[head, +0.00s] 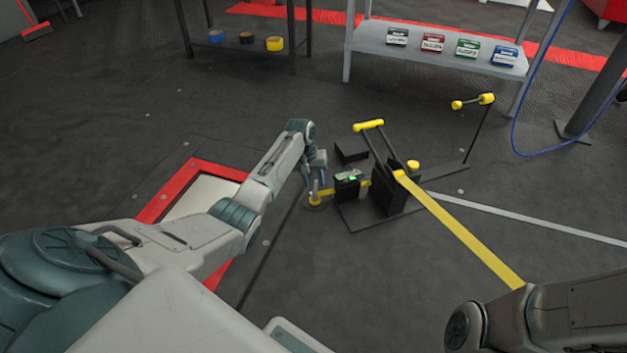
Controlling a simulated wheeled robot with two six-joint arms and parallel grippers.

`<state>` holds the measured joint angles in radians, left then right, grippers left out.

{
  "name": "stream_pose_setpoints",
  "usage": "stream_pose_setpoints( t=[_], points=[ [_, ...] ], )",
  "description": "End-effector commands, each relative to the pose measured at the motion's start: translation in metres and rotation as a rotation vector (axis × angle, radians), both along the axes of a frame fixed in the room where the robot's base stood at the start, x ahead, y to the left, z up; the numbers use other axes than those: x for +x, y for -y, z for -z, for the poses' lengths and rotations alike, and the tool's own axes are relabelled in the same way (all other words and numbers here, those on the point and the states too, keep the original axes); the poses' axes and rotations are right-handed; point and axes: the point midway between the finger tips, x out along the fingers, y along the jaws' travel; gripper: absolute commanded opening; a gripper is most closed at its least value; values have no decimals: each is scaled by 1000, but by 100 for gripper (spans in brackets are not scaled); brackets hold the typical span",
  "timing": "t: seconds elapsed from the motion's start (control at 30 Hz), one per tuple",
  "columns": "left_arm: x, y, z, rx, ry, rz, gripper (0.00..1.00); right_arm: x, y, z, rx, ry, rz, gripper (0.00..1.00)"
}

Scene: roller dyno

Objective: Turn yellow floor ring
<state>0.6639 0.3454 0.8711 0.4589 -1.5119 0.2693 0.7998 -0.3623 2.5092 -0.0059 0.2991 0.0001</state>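The yellow floor ring (316,201) sits low on the dark floor at a round grey plate, just left of a black floor device with a strap. My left arm reaches in from the left, and its gripper (317,186) points down right at the ring. The fingers overlap the ring in the head view, and I cannot tell whether they touch it or are closed on it. Part of the ring is hidden by the fingers. My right arm shows at the lower right, but its gripper is out of view.
The black device (388,193) has a yellow handle (368,126) and a long yellow strap (460,232). A thin stand with a yellow top (473,101) is to the right. A grey bench (430,58) with small boxes stands behind. A red-framed floor plate (203,196) lies under my arm.

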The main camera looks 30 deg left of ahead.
Motion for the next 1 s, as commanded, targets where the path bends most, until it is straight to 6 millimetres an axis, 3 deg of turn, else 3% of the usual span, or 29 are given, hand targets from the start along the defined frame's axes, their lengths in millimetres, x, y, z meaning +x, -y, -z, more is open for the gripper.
stream_pose_setpoints(
  t=[0.13,0.3,0.33,0.67,1.0],
  points=[
    [0,0,-1,0,0,0,36,0,0,-1,0,1,-1,36],
    [0,0,-1,0,0,0,3,0,0,-1,0,2,0,36],
    [0,0,-1,0,0,0,0,0,0,-1,0,2,0,36],
    [0,0,-2,-1,-1,30,0,-1,0,-7,0,3,0,36],
    [1,1,-5,-2,-4,234,0,-1,0,-34,1,3,3,36]
  ],
)
